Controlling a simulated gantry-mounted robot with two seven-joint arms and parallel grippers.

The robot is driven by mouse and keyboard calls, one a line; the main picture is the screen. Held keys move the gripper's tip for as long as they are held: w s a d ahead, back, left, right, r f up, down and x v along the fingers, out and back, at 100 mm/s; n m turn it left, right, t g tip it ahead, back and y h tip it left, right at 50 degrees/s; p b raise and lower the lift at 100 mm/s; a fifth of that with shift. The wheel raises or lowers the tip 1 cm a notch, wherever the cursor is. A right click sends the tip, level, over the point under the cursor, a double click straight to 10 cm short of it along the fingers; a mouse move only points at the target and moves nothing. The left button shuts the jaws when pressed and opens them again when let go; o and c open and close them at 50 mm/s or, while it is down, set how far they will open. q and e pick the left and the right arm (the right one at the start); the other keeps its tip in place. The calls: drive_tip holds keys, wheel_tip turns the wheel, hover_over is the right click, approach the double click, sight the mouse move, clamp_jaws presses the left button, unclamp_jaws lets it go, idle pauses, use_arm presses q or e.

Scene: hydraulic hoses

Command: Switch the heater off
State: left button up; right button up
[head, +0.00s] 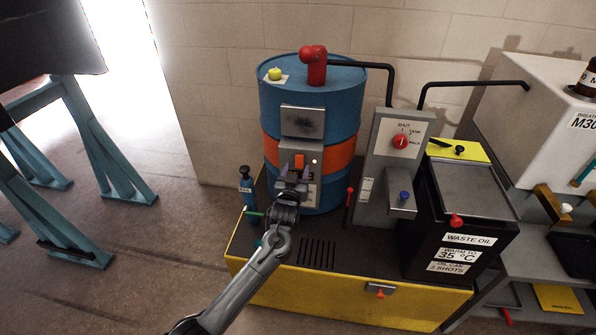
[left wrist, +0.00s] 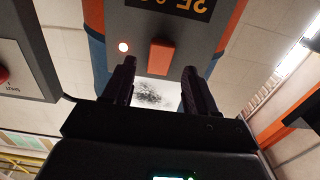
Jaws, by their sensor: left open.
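The heater box (head: 315,155) is a grey panel on the front of the blue drum with an orange band (head: 340,160). It carries an orange rocker switch (head: 299,161) and a small glowing lamp (head: 314,161). My left gripper (head: 295,173) is open and empty, its fingers pointing at the box just below the switch. In the left wrist view the switch (left wrist: 161,57) lies ahead, between and just beyond the fingertips (left wrist: 159,70). The lamp (left wrist: 123,47) glows there, and an upside-down dark display (left wrist: 175,6) is partly cut off. Contact with the switch cannot be told. My right gripper is not in view.
A grey panel (head: 385,165) with a red selector knob (head: 400,142) stands right of the drum. A black waste oil bin (head: 470,220) is further right. A blue bottle (head: 246,190) stands left of the drum. The yellow-fronted bench (head: 330,303) has some bare top in front.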

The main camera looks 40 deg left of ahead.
sight(299, 164)
use_arm(q)
drive_tip(key=shift+b+x, duration=0.4)
drive_tip(key=shift+x, duration=0.9)
drive_tip(key=c, duration=1.1)
drive_tip(key=shift+o, duration=0.2)
drive_tip(key=shift+f+b, duration=0.35)
drive_tip(key=shift+b, duration=0.1)
drive_tip(key=t+y+b, duration=0.1)
drive_tip(key=t+b, duration=0.1)
drive_tip(key=b, duration=0.1)
drive_tip(key=f+t+y+b, duration=0.1)
drive_tip(key=b, duration=0.3)
drive_tip(key=shift+f+t, duration=0.15)
drive_tip(key=shift+t, duration=0.25)
drive_tip(key=shift+r+t+b, duration=0.2)
drive_tip(key=shift+t+b, duration=0.2)
drive_tip(key=shift+b, duration=0.05)
drive_tip(key=o, duration=1.1)
drive_tip(key=shift+r, duration=0.1)
drive_tip(key=shift+c, duration=0.2)
